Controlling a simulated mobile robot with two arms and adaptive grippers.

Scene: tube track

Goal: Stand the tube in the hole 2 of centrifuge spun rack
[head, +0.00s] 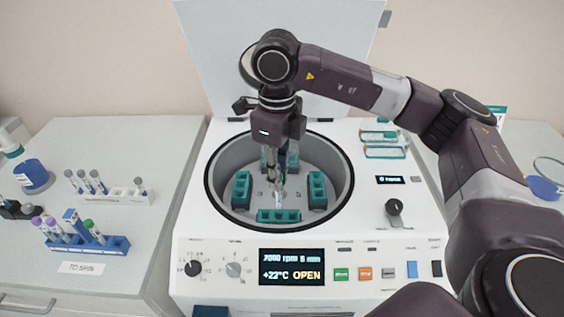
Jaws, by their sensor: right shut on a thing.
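My right gripper (279,178) points down into the open centrifuge bowl (225,158), over the middle of the rotor. It is shut on a tube, which is hard to tell apart from the fingers. Teal tube holders (241,188) stand around the rotor, with another at the right (317,189) and one at the front (279,216). One at the back is partly hidden by the gripper. A white rack (125,196) on the left bench holds several tubes and has free holes. I cannot read which rack is the spun one. My left gripper is not in view.
A blue rack (112,246) with purple- and green-capped tubes stands on the left bench behind a "TO SPIN" label (81,268). The raised lid (200,40) is behind my arm. Teal-edged holders (385,152) lie on the centrifuge top at right. The display (291,267) reads OPEN.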

